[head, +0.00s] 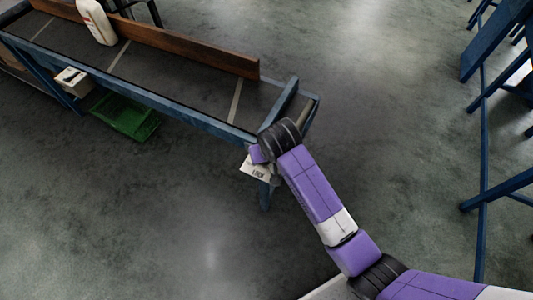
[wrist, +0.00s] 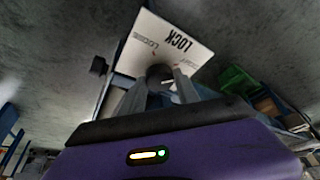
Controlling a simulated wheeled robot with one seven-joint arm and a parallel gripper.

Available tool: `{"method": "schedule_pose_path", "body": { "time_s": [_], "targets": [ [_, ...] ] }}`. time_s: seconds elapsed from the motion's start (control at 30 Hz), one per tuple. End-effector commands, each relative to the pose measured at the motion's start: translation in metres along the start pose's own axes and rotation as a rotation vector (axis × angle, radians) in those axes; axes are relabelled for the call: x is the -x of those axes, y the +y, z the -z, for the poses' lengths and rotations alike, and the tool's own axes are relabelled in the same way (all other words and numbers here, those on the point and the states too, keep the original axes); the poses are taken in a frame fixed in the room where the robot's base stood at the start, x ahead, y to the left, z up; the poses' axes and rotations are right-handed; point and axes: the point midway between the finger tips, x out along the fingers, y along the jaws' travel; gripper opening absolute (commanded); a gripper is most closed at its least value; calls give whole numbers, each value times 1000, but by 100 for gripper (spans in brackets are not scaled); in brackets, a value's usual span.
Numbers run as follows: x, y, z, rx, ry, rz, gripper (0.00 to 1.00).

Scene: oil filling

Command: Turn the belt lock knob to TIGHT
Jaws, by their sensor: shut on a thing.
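A white plate marked LOCK (wrist: 172,42) is on the conveyor frame, with smaller lettering near its edges; the small words are too blurred to read surely. It also shows in the head view (head: 254,169) at the conveyor's near right end. The dark round belt lock knob (wrist: 158,72) sits at the plate's lower edge in the wrist view. My gripper (wrist: 160,80) has its two grey fingers on either side of the knob and is shut on it. In the head view my arm hides the knob, and its pointing direction cannot be told.
The blue-framed conveyor (head: 190,122) runs to the upper left with a brown side board (head: 190,50). A white bottle (head: 97,22) stands on its belt. Blue racks (head: 485,60) stand right; the floor between is clear.

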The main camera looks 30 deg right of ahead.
Motion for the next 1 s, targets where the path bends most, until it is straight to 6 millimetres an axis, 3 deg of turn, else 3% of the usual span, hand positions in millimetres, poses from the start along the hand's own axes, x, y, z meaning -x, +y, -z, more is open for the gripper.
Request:
{"method": "schedule_pose_path", "body": {
  "time_s": [0.23,0.27,0.37,0.73,1.0],
  "targets": [
    [0,0,0,-1,0,-1,0],
    [0,0,0,-1,0,0,42],
    [0,0,0,-1,0,0,58],
    [4,0,0,1,1,1,58],
    [44,0,0,1,2,1,58]
  ]
}}
